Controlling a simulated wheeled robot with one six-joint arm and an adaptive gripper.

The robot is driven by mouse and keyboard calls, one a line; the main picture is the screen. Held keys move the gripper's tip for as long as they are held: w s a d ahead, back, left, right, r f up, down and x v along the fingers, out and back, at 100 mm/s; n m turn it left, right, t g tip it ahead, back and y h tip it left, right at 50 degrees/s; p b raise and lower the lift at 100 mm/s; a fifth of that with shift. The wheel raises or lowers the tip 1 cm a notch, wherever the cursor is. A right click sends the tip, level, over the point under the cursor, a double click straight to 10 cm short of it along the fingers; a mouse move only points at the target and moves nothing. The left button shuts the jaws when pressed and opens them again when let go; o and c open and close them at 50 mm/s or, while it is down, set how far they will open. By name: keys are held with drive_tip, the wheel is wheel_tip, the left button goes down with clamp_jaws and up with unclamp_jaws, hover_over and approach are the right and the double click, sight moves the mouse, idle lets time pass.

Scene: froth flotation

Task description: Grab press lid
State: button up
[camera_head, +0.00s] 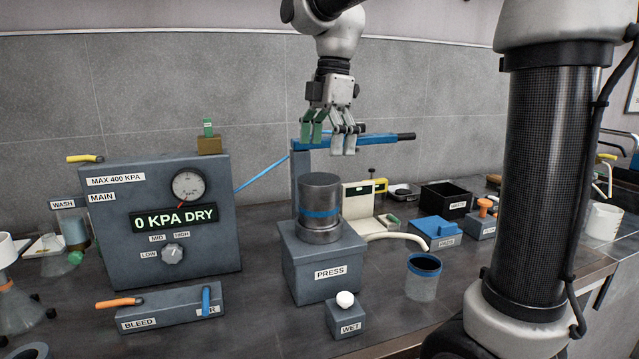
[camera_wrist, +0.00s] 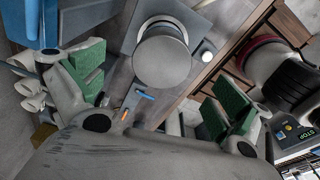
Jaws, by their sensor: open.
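The press (camera_head: 322,272) is a grey box labelled PRESS with an upright grey metal cylinder (camera_head: 320,225) on it, circled by a blue band. The flat, round grey top (camera_head: 319,180) closes the cylinder and looks like the press lid; I cannot see a clear seam. In the wrist view this round top (camera_wrist: 162,62) lies below and between the finger pads. My gripper (camera_head: 332,138) hangs above the cylinder, apart from it, fingers pointing down. In the wrist view my gripper (camera_wrist: 160,88) has its green pads wide apart with nothing between them.
A blue lever arm (camera_head: 370,139) on a grey post stands behind the cylinder, close to my fingers. The pressure panel (camera_head: 160,235) reads 0 KPA DRY at left. A WET box with white knob (camera_head: 345,300) and a blue-rimmed cup (camera_head: 423,278) stand in front and right.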

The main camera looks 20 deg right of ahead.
sight(319, 179)
drive_tip(key=f, duration=0.1)
drive_tip(key=a+f, duration=0.1)
drive_tip(key=f, duration=0.2)
drive_tip(key=shift+s+a+f, duration=0.2)
drive_tip(key=shift+s+f, duration=0.2)
drive_tip(key=shift+f, duration=0.45)
drive_tip(key=c, duration=1.3)
